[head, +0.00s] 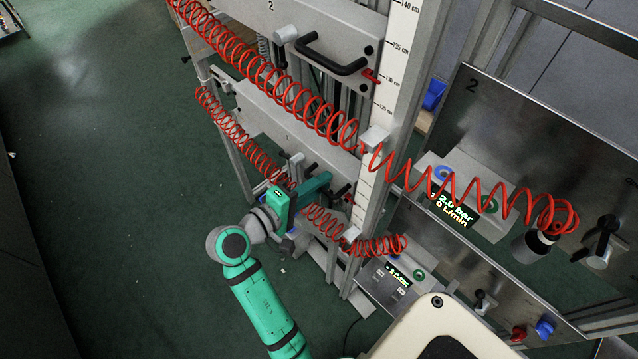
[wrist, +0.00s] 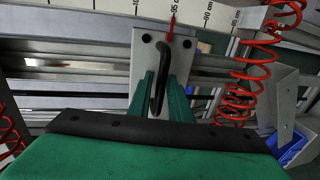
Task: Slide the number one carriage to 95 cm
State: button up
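The number one carriage (head: 287,128) is the lower grey plate on the upright frame. Its plate (wrist: 140,65) also shows in the wrist view, with a black handle (wrist: 158,92) standing out from it. My gripper (head: 318,183) is at this handle; in the wrist view its two green fingers (wrist: 160,85) lie close on either side of the bar and appear shut on it. The carriage's red pointer (wrist: 171,27) is at about the 95 cm mark of the white scale (wrist: 110,7). In the head view my gripper hides part of the handle.
The number two carriage (head: 330,45) sits above, with its own black handle and a red pointer near 130 cm. Red coiled hoses (head: 235,50) cross in front of the frame and hang close to my arm. Panels with displays (head: 455,210) stand at the right. The green floor at left is clear.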

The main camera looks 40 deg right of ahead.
jog(key=shift+a, duration=0.15)
jog(key=v, duration=1)
jog(key=shift+a, duration=0.25)
